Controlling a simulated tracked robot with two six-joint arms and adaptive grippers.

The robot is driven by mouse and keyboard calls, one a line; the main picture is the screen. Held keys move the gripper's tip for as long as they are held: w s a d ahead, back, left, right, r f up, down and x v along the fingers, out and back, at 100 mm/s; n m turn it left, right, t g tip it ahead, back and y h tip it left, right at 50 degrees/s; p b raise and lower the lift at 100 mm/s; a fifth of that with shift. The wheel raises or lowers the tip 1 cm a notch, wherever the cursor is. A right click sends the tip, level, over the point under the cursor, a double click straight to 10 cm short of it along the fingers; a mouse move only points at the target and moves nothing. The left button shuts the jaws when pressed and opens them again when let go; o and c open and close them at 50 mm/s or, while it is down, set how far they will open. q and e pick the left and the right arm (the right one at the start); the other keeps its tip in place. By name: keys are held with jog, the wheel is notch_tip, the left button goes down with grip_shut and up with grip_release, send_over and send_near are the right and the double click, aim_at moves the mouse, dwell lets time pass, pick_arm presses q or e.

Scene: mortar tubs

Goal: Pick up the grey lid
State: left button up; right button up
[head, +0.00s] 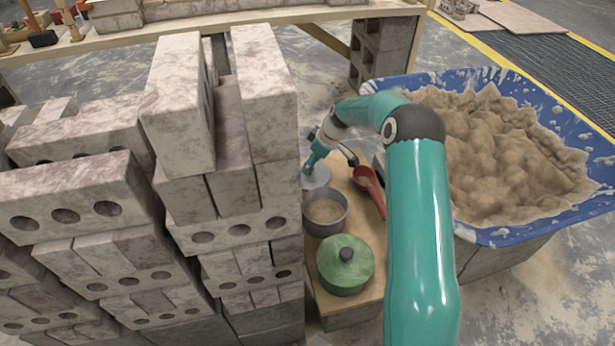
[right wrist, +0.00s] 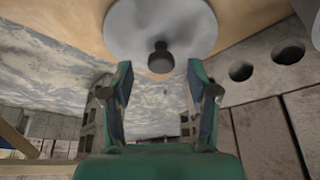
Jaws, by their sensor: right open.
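The grey lid (head: 317,179) lies on the wooden board just behind the open grey pot, partly hidden by my right gripper and the brick stack. In the right wrist view the lid (right wrist: 188,22) is a pale disc with a dark round knob (right wrist: 160,58). My right gripper (head: 310,166) is at the lid; its fingers (right wrist: 160,68) are open, one on each side of the knob in that view. I cannot tell whether they touch it. My left gripper is not in view.
The grey pot (head: 325,212) holds sandy material. A green lidded pot (head: 345,268) stands in front, and a red scoop (head: 375,195) lies to the right on the board (head: 368,232). A tall brick stack (head: 235,150) closes the left; a blue tub (head: 500,237) of mortar stands right.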

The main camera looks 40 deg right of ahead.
jog(key=x, duration=0.3)
jog(key=shift+w+b, duration=0.1)
jog(key=shift+b, duration=0.25)
grip_shut()
jog(key=shift+r, duration=0.1)
